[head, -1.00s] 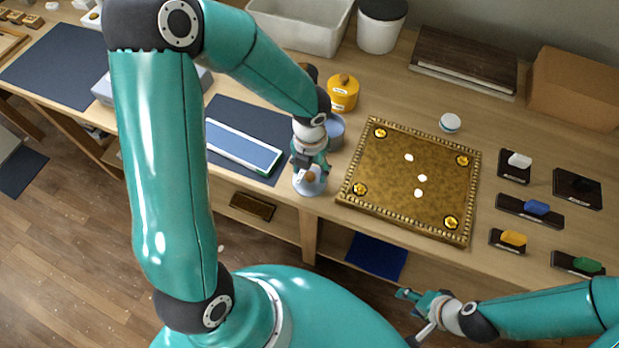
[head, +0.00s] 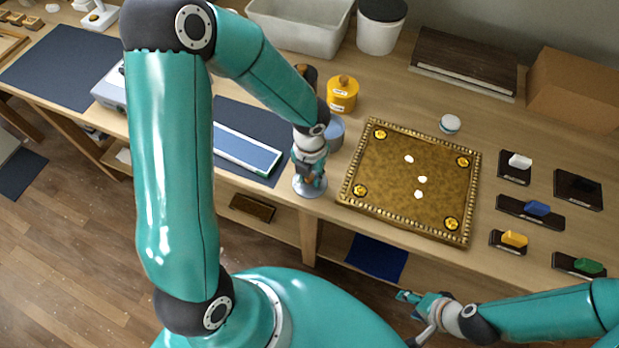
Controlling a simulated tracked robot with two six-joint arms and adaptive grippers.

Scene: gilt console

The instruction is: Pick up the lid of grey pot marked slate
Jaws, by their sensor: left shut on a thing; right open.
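My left gripper (head: 309,179) is shut on a pale grey-blue round lid (head: 311,191), at the front edge of the table. The fingers hide the lid's knob. I cannot tell whether the lid touches the table or hangs just above it. A grey-blue pot (head: 337,134) stands just behind the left wrist, which partly hides it; no label on it can be read. The lid is apart from this pot, in front of it. My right gripper (head: 413,298) is open and empty, low in front of the table.
A yellow lidded pot (head: 342,96) stands behind the grey-blue pot. An ornate gilt board (head: 400,205) lies close on the right. A dark mat (head: 237,115) with a blue-and-white tray (head: 245,151) lies on the left. Small coloured pieces on dark bases are further right.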

